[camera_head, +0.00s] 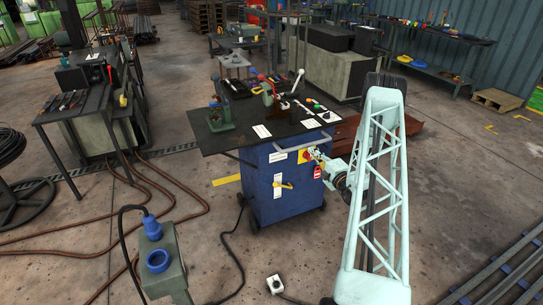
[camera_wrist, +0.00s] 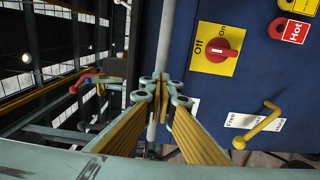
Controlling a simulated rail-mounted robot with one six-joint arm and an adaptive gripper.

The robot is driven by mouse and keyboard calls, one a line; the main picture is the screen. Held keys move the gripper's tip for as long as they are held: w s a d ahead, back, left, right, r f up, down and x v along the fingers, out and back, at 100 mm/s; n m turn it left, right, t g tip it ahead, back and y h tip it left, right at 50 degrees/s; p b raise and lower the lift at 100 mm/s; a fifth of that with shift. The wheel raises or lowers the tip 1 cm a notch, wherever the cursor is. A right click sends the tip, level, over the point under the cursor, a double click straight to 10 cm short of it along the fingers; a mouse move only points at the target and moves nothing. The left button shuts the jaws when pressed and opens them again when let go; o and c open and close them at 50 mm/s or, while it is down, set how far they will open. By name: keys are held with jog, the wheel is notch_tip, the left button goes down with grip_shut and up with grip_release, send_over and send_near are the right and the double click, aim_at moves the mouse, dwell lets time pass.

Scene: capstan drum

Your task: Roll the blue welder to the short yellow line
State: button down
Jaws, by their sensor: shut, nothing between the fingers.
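The blue welder (camera_head: 262,190) stands upright on casters at the centre of the head view, under a dark tabletop. A grey handle bar (camera_head: 300,147) runs along its top front edge; the bar also crosses the wrist view (camera_wrist: 165,40). My gripper (camera_wrist: 157,95) is shut at the bar, with its fingertips overlapping it in the wrist view; I cannot tell if they touch. In the head view my gripper (camera_head: 318,155) is small beside the welder's right front corner. A short yellow line (camera_head: 226,180) lies on the floor just left of the welder, possibly partly hidden by it.
The front has a red switch on a yellow plate (camera_wrist: 218,48) and a yellow lever (camera_wrist: 258,125). A black cable (camera_head: 232,245) and brown hoses (camera_head: 150,185) lie on the floor. A grey-green post (camera_head: 165,262) stands front left; a workbench (camera_head: 95,110) stands left.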

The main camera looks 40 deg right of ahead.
aim_at(308, 145)
jog(key=shift+r+b+x, duration=0.15)
jog(key=shift+b+x, duration=0.1)
jog(key=shift+x, duration=0.6)
jog(key=shift+r+b+x, duration=0.15)
jog(key=shift+b+x, duration=0.05)
jog(key=shift+x, duration=0.7)
jog(key=shift+b+x, duration=2.25)
jog(key=shift+x, duration=6.6)
jog(key=c, duration=3.3)
grip_release()
jog(key=shift+x, duration=1.05)
jog(key=shift+w, duration=0.7)
jog(key=shift+c, duration=0.2)
jog(key=o, duration=0.4)
jog(key=shift+d+f+x, duration=0.1)
jog(key=shift+x, duration=0.6)
jog(key=shift+d+f+x, duration=0.1)
jog(key=shift+d+x, duration=0.05)
jog(key=shift+x, duration=0.55)
jog(key=shift+d+x, duration=0.2)
jog(key=shift+x, duration=1.45)
jog(key=shift+c, duration=0.4)
jog(key=shift+x, duration=1.3)
grip_shut()
jog(key=shift+w+d+r, duration=0.1)
jog(key=shift+w+d, duration=0.1)
jog(key=shift+d, duration=0.15)
